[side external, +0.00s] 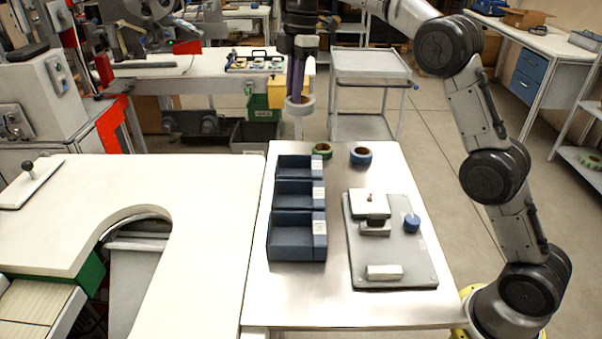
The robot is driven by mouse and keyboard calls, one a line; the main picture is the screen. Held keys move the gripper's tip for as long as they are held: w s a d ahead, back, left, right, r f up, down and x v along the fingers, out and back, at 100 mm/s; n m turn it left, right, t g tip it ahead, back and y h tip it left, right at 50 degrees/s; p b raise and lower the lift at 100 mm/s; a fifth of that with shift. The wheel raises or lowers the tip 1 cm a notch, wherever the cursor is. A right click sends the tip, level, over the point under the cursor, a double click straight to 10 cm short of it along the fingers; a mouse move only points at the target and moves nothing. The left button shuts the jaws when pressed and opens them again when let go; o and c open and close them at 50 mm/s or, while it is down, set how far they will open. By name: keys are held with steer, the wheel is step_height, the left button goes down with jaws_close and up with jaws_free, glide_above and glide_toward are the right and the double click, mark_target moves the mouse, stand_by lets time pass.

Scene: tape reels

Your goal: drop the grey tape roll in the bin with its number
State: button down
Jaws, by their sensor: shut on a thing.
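My gripper (299,98) points down over the far left part of the metal table and is shut on a pale grey-white tape roll (300,106), held in the air. Three dark blue bins stand in a column on the table: the far bin (292,168), the middle bin (294,194) and the near bin (291,245). Each has a white label on its right side; the numbers are too small to read. The roll appears beyond the far bin in the picture. My fingers partly hide it.
A grey plate (419,259) on the right carries a blue knob (411,223) and metal blocks. A white worktop (205,230) adjoins on the left.

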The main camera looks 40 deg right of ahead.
step_height(320, 180, down, 9)
steer(key=shift+w+d+r, duration=0.15)
steer(key=shift+w+d, duration=0.15)
stand_by(0.4)
steer(key=c, duration=0.8)
jaws_free()
steer(key=shift+s+d+r, duration=0.1)
steer(key=shift+d+r, duration=0.15)
steer(key=shift+r, duration=2.05)
steer(key=shift+d+r, duration=0.3)
steer(key=shift+r, duration=1.95)
steer(key=shift+s+d+r, duration=0.1)
steer(key=shift+d+r, duration=0.15)
steer(key=shift+r, duration=2.05)
